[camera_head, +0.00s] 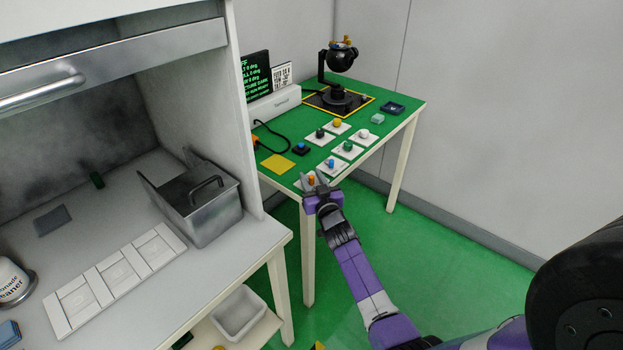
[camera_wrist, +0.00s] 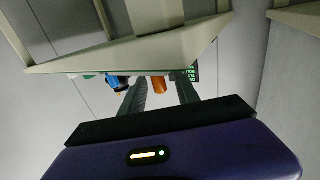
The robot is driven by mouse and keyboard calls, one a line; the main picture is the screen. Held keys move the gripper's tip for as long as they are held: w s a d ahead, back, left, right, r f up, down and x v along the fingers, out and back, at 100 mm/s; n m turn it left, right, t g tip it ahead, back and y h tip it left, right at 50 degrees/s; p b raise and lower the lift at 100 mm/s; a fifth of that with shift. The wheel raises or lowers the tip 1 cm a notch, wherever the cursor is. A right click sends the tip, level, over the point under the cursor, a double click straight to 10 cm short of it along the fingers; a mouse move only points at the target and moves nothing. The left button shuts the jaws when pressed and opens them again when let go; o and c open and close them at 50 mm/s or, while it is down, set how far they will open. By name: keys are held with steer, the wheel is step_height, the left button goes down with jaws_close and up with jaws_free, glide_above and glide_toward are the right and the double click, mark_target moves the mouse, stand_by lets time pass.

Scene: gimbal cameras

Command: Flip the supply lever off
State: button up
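My gripper (camera_head: 314,180) is at the near corner of the green table (camera_head: 370,147). Its two fingers are apart, with an orange knob (camera_head: 311,181) by the fingertips. In the wrist view the orange knob (camera_wrist: 158,85) shows between the gripper's fingers (camera_wrist: 160,92), with gaps at its sides; I cannot tell whether either finger touches it. No part is readably marked as the supply lever, so I cannot tell whether the orange knob is it. A blue knob (camera_head: 330,163) stands just behind, and it also shows in the wrist view (camera_wrist: 118,82).
Several white plates with coloured knobs, such as a green one (camera_head: 347,146), fill the table's middle. A black gimbal (camera_head: 340,80) and a dark display (camera_head: 257,77) stand at the back. A yellow square (camera_head: 277,164) lies left. A workbench with a metal bin (camera_head: 209,220) is nearer left.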

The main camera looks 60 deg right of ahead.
jaws_close()
